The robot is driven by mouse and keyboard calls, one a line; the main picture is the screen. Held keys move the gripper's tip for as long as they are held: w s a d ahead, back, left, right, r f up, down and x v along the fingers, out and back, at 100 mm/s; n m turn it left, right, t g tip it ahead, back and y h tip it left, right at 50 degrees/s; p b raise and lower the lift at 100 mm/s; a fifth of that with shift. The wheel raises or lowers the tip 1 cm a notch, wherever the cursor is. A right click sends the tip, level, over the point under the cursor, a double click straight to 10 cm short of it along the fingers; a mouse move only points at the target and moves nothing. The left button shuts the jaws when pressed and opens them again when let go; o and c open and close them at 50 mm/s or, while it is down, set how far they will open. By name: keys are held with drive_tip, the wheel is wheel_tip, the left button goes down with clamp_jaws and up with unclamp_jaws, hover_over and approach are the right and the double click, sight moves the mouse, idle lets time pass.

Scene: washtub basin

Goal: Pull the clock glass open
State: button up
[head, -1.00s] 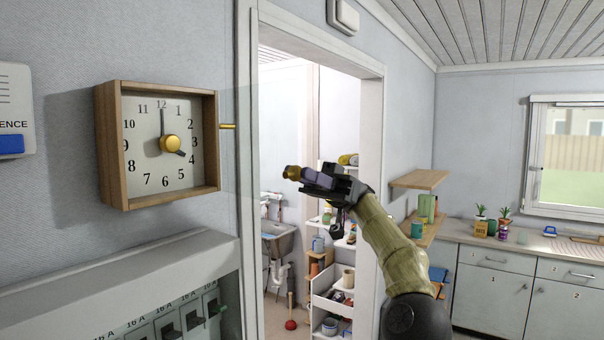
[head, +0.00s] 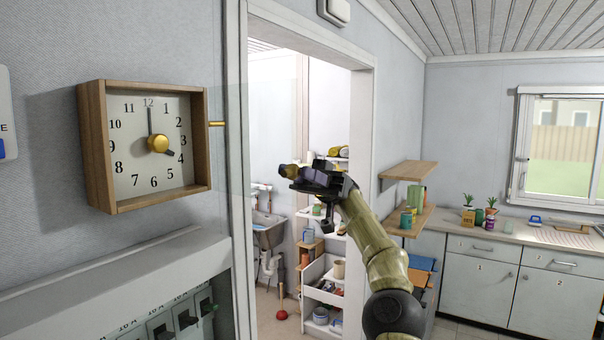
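The wall clock (head: 155,145) has a square wooden case, a pale numbered dial and a brass centre knob. A short brass handle (head: 217,124) sticks out at the case's right side. The clear glass is hard to make out; a faint pane edge seems to show right of the case, across the doorway, but I cannot tell its angle for sure. My gripper (head: 284,170) is right of the clock and a little lower in the picture, apart from the handle, pointing left. Its yellowish tips look close together, and whether they are shut is unclear.
A white door frame (head: 238,200) stands just right of the clock. A ledge (head: 120,275) with a breaker panel juts out below it. Through the doorway are a sink (head: 268,230) and shelves. A counter (head: 500,235) with plants runs along the right.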

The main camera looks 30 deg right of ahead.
drive_tip(key=shift+o, duration=1.1)
drive_tip(key=p+v, duration=0.7)
drive_tip(key=p, duration=0.4)
drive_tip(key=shift+d, duration=0.15)
drive_tip(key=shift+w+f, duration=0.1)
drive_tip(key=shift+w, duration=0.05)
